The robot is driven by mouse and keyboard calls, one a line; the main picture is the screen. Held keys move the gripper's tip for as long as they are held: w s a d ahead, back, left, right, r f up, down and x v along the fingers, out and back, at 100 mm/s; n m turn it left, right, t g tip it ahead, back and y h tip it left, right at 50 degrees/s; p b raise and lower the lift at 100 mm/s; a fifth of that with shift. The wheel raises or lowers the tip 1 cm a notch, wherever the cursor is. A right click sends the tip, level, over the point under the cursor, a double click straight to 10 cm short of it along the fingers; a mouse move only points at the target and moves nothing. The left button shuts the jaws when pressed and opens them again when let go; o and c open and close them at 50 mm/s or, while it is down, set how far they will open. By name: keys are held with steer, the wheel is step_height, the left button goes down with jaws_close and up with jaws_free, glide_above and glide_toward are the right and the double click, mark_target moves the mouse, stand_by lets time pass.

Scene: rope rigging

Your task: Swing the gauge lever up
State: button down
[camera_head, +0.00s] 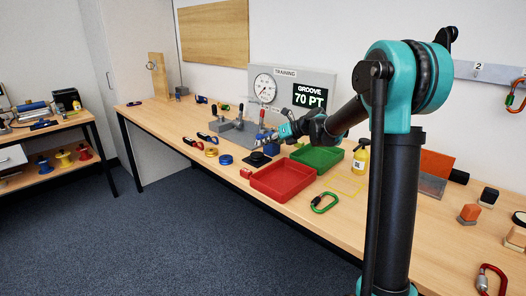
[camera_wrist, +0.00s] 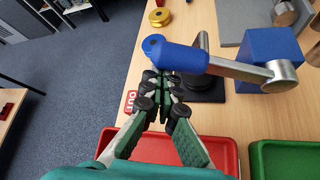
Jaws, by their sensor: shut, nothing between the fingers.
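The lever has a blue grip (camera_wrist: 183,57) on a silver arm (camera_wrist: 240,70) that runs to a joint beside a blue block (camera_wrist: 272,52). In the wrist view the arm lies roughly crosswise, its grip to the left. My gripper (camera_wrist: 165,88) is shut and empty, its fingertips close to the near side of the grip. I cannot tell whether they touch it.
A red tray (camera_head: 283,181) and a green tray (camera_head: 318,157) lie close to my gripper on the bench. Blue (camera_head: 225,160) and yellow (camera_head: 211,152) rolls lie to the left. A green carabiner (camera_head: 325,203) lies nearer.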

steer(key=w+d+r+m, duration=0.1)
steer(key=w+d+r, duration=0.5)
steer(key=w+r, duration=0.2)
steer(key=shift+d+r+g+y, duration=0.15)
steer(key=shift+r+g+y, duration=0.25)
steer(key=shift+r, duration=0.3)
